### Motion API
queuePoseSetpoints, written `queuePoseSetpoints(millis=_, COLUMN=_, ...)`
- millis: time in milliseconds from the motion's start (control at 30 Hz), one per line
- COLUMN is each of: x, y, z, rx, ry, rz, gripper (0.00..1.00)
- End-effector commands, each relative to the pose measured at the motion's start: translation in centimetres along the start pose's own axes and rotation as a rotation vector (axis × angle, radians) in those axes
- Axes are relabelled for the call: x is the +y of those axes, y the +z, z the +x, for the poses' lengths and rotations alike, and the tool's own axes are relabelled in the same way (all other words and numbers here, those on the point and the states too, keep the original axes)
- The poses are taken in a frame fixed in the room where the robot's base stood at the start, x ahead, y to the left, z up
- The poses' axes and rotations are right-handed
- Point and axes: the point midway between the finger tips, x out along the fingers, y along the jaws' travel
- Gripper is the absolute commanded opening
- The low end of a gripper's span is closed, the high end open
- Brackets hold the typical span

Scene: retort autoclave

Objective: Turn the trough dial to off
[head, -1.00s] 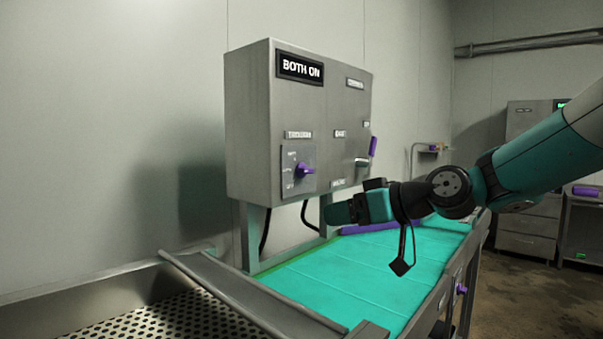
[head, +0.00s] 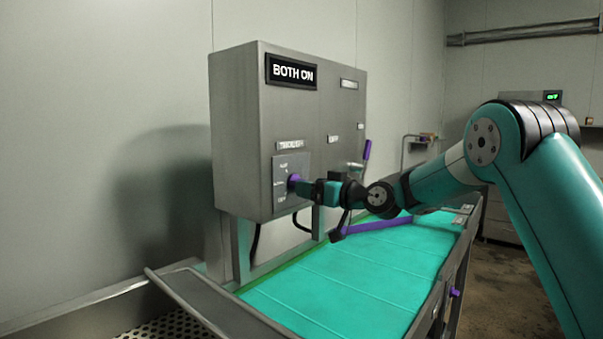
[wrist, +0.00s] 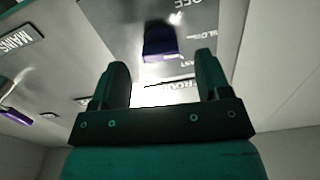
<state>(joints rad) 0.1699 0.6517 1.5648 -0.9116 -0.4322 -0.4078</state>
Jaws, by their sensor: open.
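The trough dial is a purple knob (head: 294,182) on a grey plate (head: 291,165) at the lower left of the control box front. In the wrist view the knob (wrist: 160,41) lies straight ahead, just beyond and between the fingertips. My gripper (wrist: 160,75) is open with nothing between its fingers. In the head view my gripper (head: 305,189) is at the dial from the right and partly hides it. I cannot tell whether a finger touches the knob. The box's display (head: 291,72) reads "BOTH ON".
A purple-handled lever (head: 367,150) is on the box's right side; it also shows at left in the wrist view. A turquoise conveyor belt (head: 340,280) runs below the box. A metal ledge (head: 190,300) and perforated trough (head: 145,331) are at front left.

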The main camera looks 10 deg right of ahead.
Motion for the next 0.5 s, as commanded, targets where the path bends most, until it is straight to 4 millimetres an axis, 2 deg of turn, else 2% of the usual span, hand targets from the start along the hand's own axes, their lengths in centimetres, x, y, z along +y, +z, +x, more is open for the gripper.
queuePoseSetpoints(millis=100, x=-0.1, y=-0.4, z=2.1, rx=0.0, ry=-0.001, rz=0.0, gripper=0.7)
queuePoseSetpoints(millis=200, x=0.1, y=-0.3, z=3.2, rx=0.0, ry=0.001, rz=0.001, gripper=0.7)
queuePoseSetpoints(millis=500, x=0.2, y=0.0, z=4.1, rx=0.001, ry=0.003, rz=0.0, gripper=0.7)
